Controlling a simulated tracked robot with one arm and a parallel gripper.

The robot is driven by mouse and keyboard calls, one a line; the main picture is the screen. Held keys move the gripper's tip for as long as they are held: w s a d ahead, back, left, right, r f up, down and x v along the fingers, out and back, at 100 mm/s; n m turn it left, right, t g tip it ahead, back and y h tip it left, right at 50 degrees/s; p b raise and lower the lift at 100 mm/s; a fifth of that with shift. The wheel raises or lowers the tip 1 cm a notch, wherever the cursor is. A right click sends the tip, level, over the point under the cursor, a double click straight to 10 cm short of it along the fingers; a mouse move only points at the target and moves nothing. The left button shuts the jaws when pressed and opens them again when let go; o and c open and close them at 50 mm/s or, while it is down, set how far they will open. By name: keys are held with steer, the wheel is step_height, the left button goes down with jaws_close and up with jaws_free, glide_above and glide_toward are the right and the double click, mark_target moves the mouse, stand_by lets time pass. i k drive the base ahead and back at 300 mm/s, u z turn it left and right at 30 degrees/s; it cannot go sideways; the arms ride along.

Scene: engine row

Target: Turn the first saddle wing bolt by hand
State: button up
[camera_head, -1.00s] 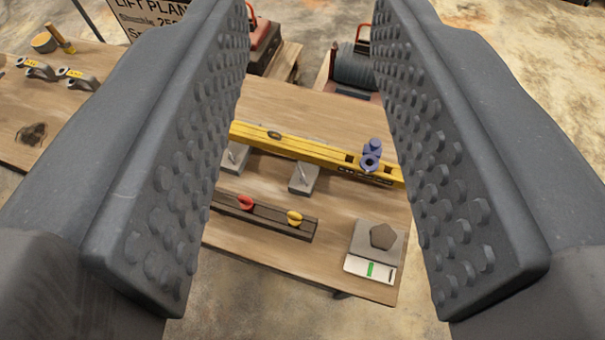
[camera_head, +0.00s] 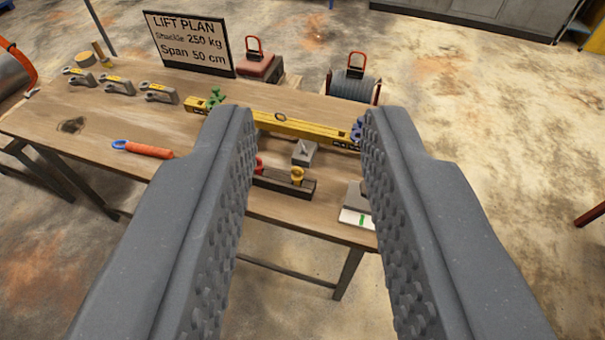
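A yellow beam (camera_head: 300,127) lies across the wooden workbench. A green fitting (camera_head: 216,97) with lobes on top sits near its left end, just left of my left finger. A blue-purple fitting (camera_head: 357,130) sits near its right end, partly hidden by my right finger. These look like saddles, but I cannot make out a wing bolt clearly. My gripper (camera_head: 306,135) is open and empty, its studded pads wide apart. The beam's middle shows between the fingers, apart from them.
A dark rack (camera_head: 280,186) holds red and yellow pieces. A grey block (camera_head: 304,153), a scale (camera_head: 354,218), an orange-handled tool (camera_head: 146,149), several shackles (camera_head: 117,86) and a lift plan sign (camera_head: 190,44) are on the bench. Open floor lies to the right.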

mark_target(304, 150)
steer(key=z, duration=0.95)
steer(key=k, duration=0.1)
steer(key=u, duration=1.5)
steer(key=i, duration=1.9)
steer(key=z, duration=0.6)
